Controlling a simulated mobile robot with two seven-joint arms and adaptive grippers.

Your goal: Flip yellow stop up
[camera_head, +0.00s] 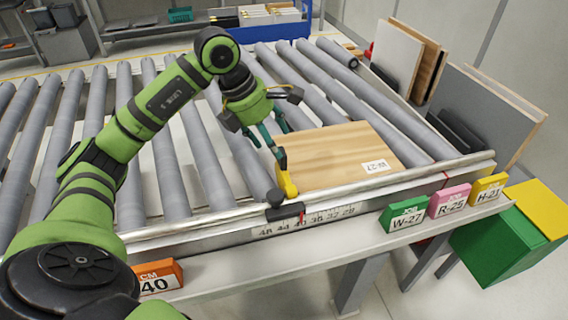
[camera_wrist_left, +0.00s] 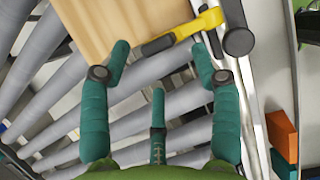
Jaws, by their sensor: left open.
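The yellow stop (camera_head: 287,184) sits at the front rail, beside the left edge of the wooden board (camera_head: 345,152). In the left wrist view the yellow stop (camera_wrist_left: 188,31) reaches from a dark round knob (camera_wrist_left: 239,41) at the rail along the board's edge, ending in a black tip (camera_wrist_left: 158,45). My left gripper (camera_head: 266,137) is above the rollers, just behind the stop. In the left wrist view its teal fingers (camera_wrist_left: 160,62) are spread, with the stop beyond the fingertips. Nothing is between them. I cannot tell whether a finger touches the stop. My right gripper is not in view.
The roller conveyor (camera_head: 190,140) fills the middle. A metal front rail (camera_head: 400,180) carries a number scale. Labelled blocks, including a green W-27 (camera_head: 403,214) and an orange 40 (camera_head: 157,278), stand on the front ledge. Upright panels (camera_head: 398,55) lean at the right.

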